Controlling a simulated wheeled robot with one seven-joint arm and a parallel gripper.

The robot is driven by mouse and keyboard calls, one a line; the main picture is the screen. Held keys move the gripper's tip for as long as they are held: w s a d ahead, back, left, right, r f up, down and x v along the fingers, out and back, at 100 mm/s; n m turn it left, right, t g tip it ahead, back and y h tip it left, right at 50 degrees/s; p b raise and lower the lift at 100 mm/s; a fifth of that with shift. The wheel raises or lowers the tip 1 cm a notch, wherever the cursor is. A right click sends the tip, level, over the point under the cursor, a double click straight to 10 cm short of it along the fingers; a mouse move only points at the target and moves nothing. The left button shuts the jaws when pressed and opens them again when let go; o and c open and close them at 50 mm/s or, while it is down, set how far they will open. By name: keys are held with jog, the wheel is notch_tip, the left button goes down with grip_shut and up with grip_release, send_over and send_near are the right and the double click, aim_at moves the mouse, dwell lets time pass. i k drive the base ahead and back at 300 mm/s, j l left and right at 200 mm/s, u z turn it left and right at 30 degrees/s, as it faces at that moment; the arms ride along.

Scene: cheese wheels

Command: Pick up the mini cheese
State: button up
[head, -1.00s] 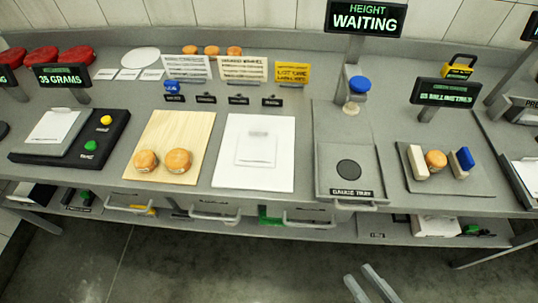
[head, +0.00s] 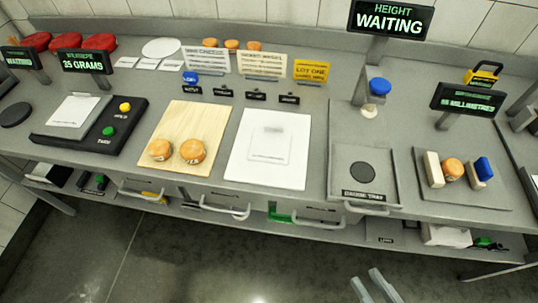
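Several small orange, round cheeses are in the head view. Two sit side by side on the wooden board: a left one (head: 160,150) and a right one (head: 193,151), with small marks on their fronts. Another (head: 452,169) stands between a white block and a blue block on the right tray. A row of orange ones (head: 231,44) is at the back behind the cards. I cannot tell which is the mini cheese. My gripper (head: 370,284) shows at the bottom edge, in front of the bench over the floor, its two fingers apart with nothing between them.
The wooden board (head: 205,115) and a white board (head: 297,170) lie on the grey bench. A scale (head: 70,117) with buttons is left. A height gauge (head: 379,88) stands over the gauge tray (head: 363,195). Drawer handles (head: 225,210) stick out along the front edge.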

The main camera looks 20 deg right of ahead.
aim_at(452, 168)
jog(key=z, duration=0.35)
jog(key=j+z, duration=0.2)
jog(key=z, duration=0.2)
jog(key=j+z, duration=0.45)
jog(key=z, duration=0.3)
jog(key=j+z, duration=0.35)
jog(key=k+j+z, duration=0.1)
jog(key=j, duration=0.35)
jog(key=k+j+z, duration=0.15)
jog(key=j, duration=0.25)
jog(key=k+j+z, duration=0.1)
jog(key=k+j, duration=0.2)
jog(key=i+j, duration=0.1)
jog(key=i, duration=0.35)
